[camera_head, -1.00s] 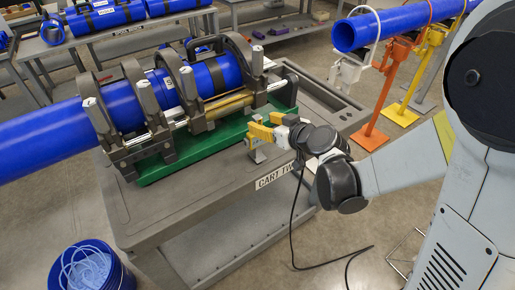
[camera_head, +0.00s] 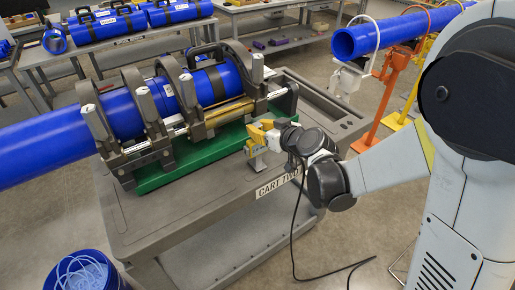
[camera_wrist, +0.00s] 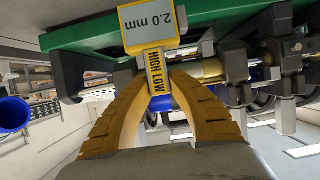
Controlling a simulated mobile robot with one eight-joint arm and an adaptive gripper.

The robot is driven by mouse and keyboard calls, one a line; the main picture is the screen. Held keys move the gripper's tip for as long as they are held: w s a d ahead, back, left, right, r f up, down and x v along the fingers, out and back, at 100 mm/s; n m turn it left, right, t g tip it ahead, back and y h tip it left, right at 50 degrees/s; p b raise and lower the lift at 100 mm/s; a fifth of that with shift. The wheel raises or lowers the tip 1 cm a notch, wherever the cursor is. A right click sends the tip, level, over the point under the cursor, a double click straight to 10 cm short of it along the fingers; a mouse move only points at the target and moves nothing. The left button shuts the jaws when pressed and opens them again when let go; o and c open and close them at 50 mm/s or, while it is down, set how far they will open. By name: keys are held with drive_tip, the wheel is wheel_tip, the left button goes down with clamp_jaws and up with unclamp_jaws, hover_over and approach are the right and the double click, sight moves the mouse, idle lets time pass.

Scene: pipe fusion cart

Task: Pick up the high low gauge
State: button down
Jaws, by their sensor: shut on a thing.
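The high low gauge (camera_wrist: 152,30) shows in the wrist view as a grey block marked 2.0 mm with a yellow stem lettered HIGH LOW. My gripper (camera_wrist: 160,85) has its two yellow fingers closed on the yellow stem. In the head view my gripper (camera_head: 262,133) is at the front right edge of the cart, beside the green base of the fusion machine. The gauge also shows there as a small grey piece (camera_head: 257,161) below the fingertips. Whether its lower end touches the cart top is unclear.
The grey cart (camera_head: 190,208), labelled CART TWO, carries the fusion machine on a green base (camera_head: 200,152) with blue pipe (camera_head: 50,145) clamped in it. A blue bucket (camera_head: 85,272) stands lower left. Orange and yellow pipe stands (camera_head: 384,100) are behind, right.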

wheel_tip(320, 180, up, 4)
drive_tip(key=shift+f+p, duration=0.1)
drive_tip(key=shift+p, duration=1)
drive_tip(key=s+d+r+p, duration=0.3)
drive_tip(key=d+r, duration=0.4)
drive_tip(key=d, duration=0.4)
drive_tip(key=shift+p, duration=0.55)
